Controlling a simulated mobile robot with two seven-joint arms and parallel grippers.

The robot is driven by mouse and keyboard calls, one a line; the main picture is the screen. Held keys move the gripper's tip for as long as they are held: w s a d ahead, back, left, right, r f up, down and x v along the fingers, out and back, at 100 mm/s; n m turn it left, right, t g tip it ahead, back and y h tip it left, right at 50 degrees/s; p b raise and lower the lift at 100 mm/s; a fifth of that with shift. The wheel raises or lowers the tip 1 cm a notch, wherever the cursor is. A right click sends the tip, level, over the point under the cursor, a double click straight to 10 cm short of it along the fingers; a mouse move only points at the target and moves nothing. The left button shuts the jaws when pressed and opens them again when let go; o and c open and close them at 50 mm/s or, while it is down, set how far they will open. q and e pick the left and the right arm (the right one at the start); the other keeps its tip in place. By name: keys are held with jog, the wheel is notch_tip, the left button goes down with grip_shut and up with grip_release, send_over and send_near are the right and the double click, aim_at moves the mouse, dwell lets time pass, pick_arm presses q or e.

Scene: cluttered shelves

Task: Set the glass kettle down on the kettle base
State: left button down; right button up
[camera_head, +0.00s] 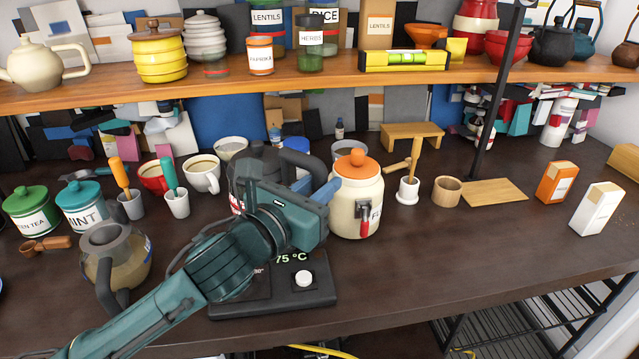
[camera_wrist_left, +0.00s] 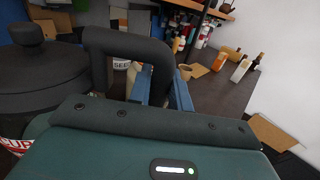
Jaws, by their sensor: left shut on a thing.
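The kettle (camera_head: 268,160), dark-lidded with a dark loop handle (camera_head: 310,162), is behind my left gripper (camera_head: 327,192) in the head view. In the left wrist view its knobbed lid (camera_wrist_left: 35,72) is at the left and its handle (camera_wrist_left: 125,40) runs between the blue fingers. My left gripper is shut on this handle. Most of the kettle's body is hidden; a bit of red and white lettering shows. The kettle base (camera_head: 318,292), a black slab with a 75 °C display and white knob, is below the gripper, partly covered by my arm. I cannot tell whether kettle and base touch.
A cream jar with orange lid (camera_head: 358,205) stands close right of the gripper. A brownish glass pot with grey collar (camera_head: 120,262) stands left of my arm. Cups and green-lidded jars are behind left. The shelf (camera_head: 330,76) runs above. The front right counter (camera_head: 460,245) is clear.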

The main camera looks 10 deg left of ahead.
pick_arm(q)
jog(key=shift+f, duration=0.2)
pick_arm(e)
jog(key=shift+w+f, duration=0.15)
jog(key=shift+f, duration=0.05)
pick_arm(q)
jog(key=c, duration=1.3)
grip_release()
jog(key=shift+o, duration=0.5)
jog(key=shift+f, duration=0.25)
jog(key=p+v, duration=0.4)
jog(key=v, duration=0.9)
jog(key=shift+r+p, duration=0.2)
jog(key=shift+p, duration=0.2)
pick_arm(e)
jog(key=shift+a+r+n+g, duration=0.2)
jog(key=shift+r+n+g, duration=0.15)
jog(key=shift+r, duration=0.7)
pick_arm(q)
jog(key=shift+s, duration=0.1)
pick_arm(e)
jog(key=shift+f, duration=0.1)
